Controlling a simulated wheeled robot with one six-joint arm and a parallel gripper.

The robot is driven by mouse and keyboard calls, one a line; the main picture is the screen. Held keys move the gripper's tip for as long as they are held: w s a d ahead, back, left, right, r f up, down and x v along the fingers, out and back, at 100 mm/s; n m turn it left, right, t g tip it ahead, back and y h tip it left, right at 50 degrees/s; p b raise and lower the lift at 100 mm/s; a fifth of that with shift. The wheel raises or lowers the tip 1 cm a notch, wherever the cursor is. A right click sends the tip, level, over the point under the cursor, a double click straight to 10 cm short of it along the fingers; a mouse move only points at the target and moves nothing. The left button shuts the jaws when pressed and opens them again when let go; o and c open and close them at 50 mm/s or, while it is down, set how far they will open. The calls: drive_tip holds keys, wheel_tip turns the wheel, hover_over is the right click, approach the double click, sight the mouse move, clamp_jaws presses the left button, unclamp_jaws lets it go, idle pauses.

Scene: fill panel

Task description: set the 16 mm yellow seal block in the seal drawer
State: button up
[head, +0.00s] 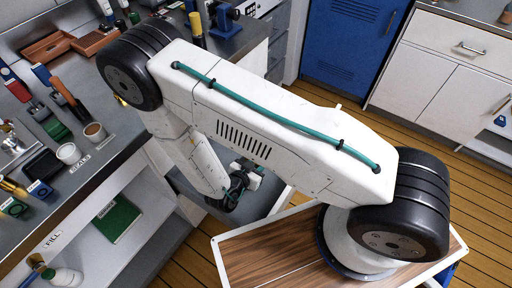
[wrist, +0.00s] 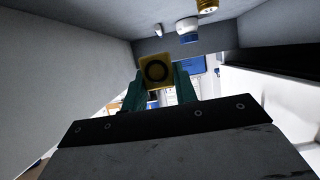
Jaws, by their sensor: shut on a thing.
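My gripper (wrist: 158,84) has teal fingers and is shut on a small yellow block (wrist: 157,72) with a dark ring on its face, in the wrist view. The block sits between the fingertips, and grey walls stand around it. In the head view my wrist hangs low beside the counter, over a grey open box-like space (head: 262,203) that may be the seal drawer. The block and fingertips are hidden there by my arm.
The counter (head: 112,150) at left holds cups, tools and blocks, with a SEALS label on its edge. A shelf below holds a green book (head: 115,219) and a white bottle (head: 66,276). In the wrist view, a white and blue container (wrist: 187,30) shows at the top.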

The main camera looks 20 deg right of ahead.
drive_tip(key=w+d, duration=0.1)
drive_tip(key=w, duration=0.3)
drive_tip(key=w+d, duration=0.2)
drive_tip(key=w, duration=0.2)
drive_tip(key=w+d+f, duration=0.1)
drive_tip(key=w+d, duration=0.1)
drive_tip(key=w, duration=0.3)
drive_tip(key=shift+d+f, duration=0.1)
drive_tip(key=shift+d, duration=0.1)
drive_tip(key=shift+w+f, duration=0.1)
drive_tip(key=shift+f, duration=1.65)
drive_tip(key=shift+f, duration=0.1)
drive_tip(key=shift+f, duration=0.5)
drive_tip(key=o, duration=0.9)
drive_tip(key=shift+o, duration=0.2)
drive_tip(key=shift+r, duration=0.4)
drive_tip(key=v, duration=1.2)
drive_tip(key=shift+r, duration=0.25)
